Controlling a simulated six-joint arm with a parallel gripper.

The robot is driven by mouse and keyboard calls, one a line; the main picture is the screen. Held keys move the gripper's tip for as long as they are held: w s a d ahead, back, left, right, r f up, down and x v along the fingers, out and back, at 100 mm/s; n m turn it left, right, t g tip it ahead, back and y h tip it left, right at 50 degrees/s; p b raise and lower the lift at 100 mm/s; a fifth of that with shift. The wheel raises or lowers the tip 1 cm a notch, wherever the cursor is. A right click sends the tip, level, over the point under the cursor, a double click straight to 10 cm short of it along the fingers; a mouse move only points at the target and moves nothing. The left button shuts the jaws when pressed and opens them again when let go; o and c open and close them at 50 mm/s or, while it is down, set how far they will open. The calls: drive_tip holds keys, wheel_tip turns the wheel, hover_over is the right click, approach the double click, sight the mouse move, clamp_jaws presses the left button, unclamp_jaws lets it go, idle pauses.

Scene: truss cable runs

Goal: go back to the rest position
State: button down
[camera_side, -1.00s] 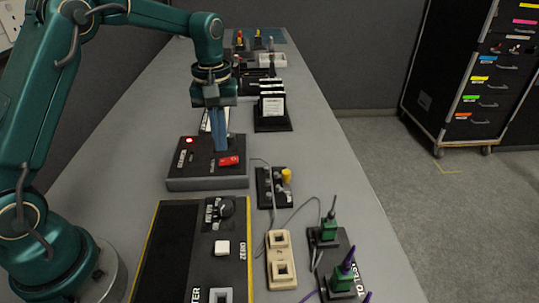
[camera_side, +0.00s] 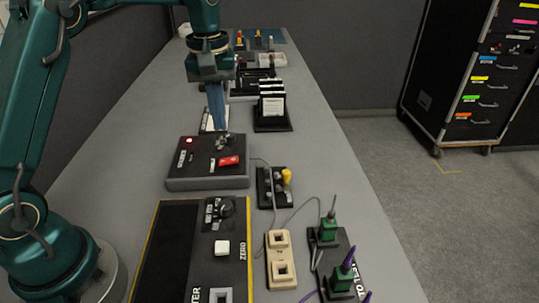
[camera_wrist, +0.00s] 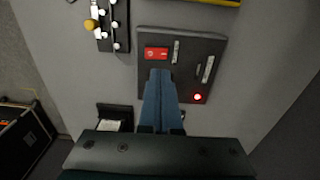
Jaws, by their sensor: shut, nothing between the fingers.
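My gripper (camera_side: 217,126) is shut and empty, its blue fingers together and pointing down. In the side view it hangs above the far part of a dark control box, apart from it as far as I can tell. The control box (camera_side: 180,181) lies on the grey bench and has a red rocker switch (camera_side: 229,160), a knob and a lit red lamp (camera_side: 189,140). In the wrist view the fingers (camera_wrist: 159,76) stretch over the box (camera_wrist: 212,46), and the red switch (camera_wrist: 157,53) shows just past their tips.
A rack of upright cards (camera_side: 272,107) stands right of my gripper. A small black block with a yellow knob (camera_side: 286,175), a beige socket strip (camera_side: 283,272) and green plugs (camera_side: 328,230) lie nearer. A large black panel (camera_side: 163,255) is at the front. A drawer case (camera_side: 468,75) stands on the floor.

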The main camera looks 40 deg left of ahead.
drive_tip(key=s+d+r+m+t, duration=0.3)
drive_tip(key=s+d+r, duration=0.1)
drive_tip(key=s+r, duration=0.5)
drive_tip(key=s+d+f+m+t, duration=0.2)
drive_tip(key=s+f+m, duration=0.3)
drive_tip(key=s, duration=0.4)
drive_tip(key=shift+f+m, duration=0.4)
drive_tip(key=shift+f, duration=0.45)
